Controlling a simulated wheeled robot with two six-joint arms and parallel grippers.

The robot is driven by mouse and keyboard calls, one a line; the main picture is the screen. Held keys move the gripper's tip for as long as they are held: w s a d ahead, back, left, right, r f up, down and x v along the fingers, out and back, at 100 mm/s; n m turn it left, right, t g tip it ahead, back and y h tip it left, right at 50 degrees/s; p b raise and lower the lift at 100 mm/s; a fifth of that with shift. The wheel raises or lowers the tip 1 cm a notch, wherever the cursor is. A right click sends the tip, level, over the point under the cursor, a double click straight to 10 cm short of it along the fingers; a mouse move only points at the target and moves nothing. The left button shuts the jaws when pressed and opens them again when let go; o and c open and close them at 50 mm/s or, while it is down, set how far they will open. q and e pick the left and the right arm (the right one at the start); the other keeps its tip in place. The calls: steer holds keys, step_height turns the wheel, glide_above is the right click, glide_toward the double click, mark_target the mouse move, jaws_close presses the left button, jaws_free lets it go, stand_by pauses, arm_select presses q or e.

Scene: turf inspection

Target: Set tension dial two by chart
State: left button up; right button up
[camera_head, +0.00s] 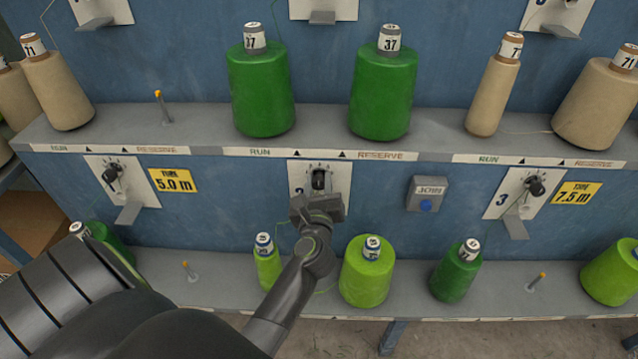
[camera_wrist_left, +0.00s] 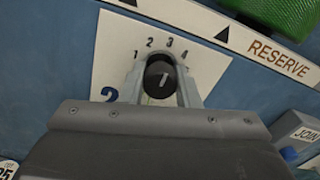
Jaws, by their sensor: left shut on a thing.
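The black tension dial two (camera_wrist_left: 158,83) sits on a white plate (camera_wrist_left: 112,48) marked with a blue 2 and the scale 1 to 4. My left gripper (camera_wrist_left: 160,92) is shut on the dial, one finger on each side. The dial's pale mark points nearly straight up, leaning slightly right, toward the 2–3 part of the scale. In the head view the dial (camera_head: 319,179) shows just above my left gripper (camera_head: 318,194), which hides the plate's lower part. I see no setting chart. My right gripper is not in view.
Dark green cones (camera_head: 262,92) stand on the shelf above, and lime cones (camera_head: 367,272) below. A grey JOIN box (camera_head: 428,194) with a blue button is right of the dial. Yellow tags read 5.0 m (camera_head: 173,180) and 7.5 m (camera_head: 573,196). Dial three (camera_head: 536,186) is farther right.

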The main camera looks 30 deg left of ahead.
arm_select(q)
steer(key=shift+c, duration=0.7)
steer(key=shift+r, duration=0.1)
steer(key=shift+m+p, duration=0.7)
steer(key=shift+r+m+p, duration=0.1)
steer(key=shift+m+p, duration=0.55)
steer(key=shift+m, duration=0.05)
steer(key=m+p, duration=0.3)
steer(key=shift+m, duration=0.3)
steer(key=m+p, duration=0.4)
steer(key=m, duration=0.1)
steer(key=shift+m+p, duration=1.35)
steer(key=shift+m, duration=0.95)
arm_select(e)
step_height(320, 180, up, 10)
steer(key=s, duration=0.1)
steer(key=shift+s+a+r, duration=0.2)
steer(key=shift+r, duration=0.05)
arm_select(q)
steer(key=shift+f, duration=0.2)
